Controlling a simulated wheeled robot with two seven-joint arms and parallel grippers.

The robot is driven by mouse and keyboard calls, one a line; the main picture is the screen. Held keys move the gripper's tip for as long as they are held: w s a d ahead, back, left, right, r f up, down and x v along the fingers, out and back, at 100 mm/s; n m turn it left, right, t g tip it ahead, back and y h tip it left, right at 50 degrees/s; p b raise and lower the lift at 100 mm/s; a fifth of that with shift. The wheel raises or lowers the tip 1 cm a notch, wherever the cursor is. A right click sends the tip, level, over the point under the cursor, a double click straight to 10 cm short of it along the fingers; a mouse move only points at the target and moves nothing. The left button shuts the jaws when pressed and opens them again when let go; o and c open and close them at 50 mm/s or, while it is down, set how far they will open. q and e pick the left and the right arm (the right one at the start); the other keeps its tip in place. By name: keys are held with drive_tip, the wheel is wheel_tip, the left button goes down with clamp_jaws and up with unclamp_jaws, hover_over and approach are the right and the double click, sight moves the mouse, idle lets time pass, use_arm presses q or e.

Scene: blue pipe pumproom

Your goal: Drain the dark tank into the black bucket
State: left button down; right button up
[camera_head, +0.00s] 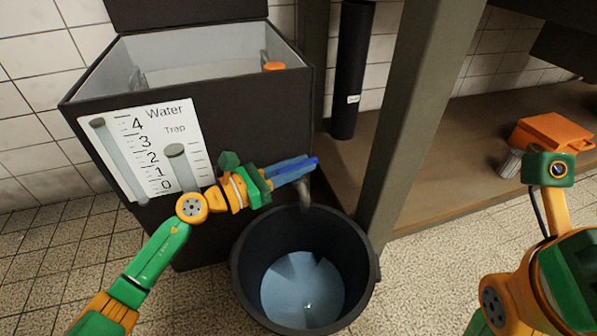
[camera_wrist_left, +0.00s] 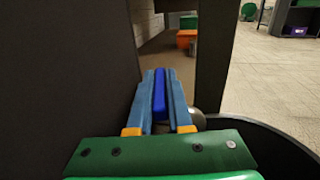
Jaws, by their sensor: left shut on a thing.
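The dark tank (camera_head: 235,130) stands at the left in the head view, with an open top and a pale inside. Its front carries a white "Water" and "Trap" gauge label (camera_head: 150,150); I cannot read the levels surely. The black bucket (camera_head: 246,262) stands on the floor at the tank's front right, below a short spout (camera_head: 304,195). Pale blue water (camera_head: 300,290) lies in it. My left gripper (camera_head: 298,170) is shut on a blue valve lever (camera_wrist_left: 159,95), whose tip sticks out between the fingers. My right arm shows at the right, but its fingers do not.
A grey post (camera_head: 415,110) stands right behind the bucket. A wooden shelf (camera_head: 455,165) holds a black cylinder (camera_head: 351,70), an orange box (camera_head: 552,131) and a ribbed pale cup (camera_head: 511,163). Tiled floor (camera_head: 430,270) is clear right of the bucket.

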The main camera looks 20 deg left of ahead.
use_arm(q)
drive_tip(key=c, duration=1.1)
unclamp_jaws()
drive_tip(key=shift+p+v, duration=0.45)
drive_tip(key=shift+v, duration=3.1)
drive_tip(key=shift+c, duration=0.3)
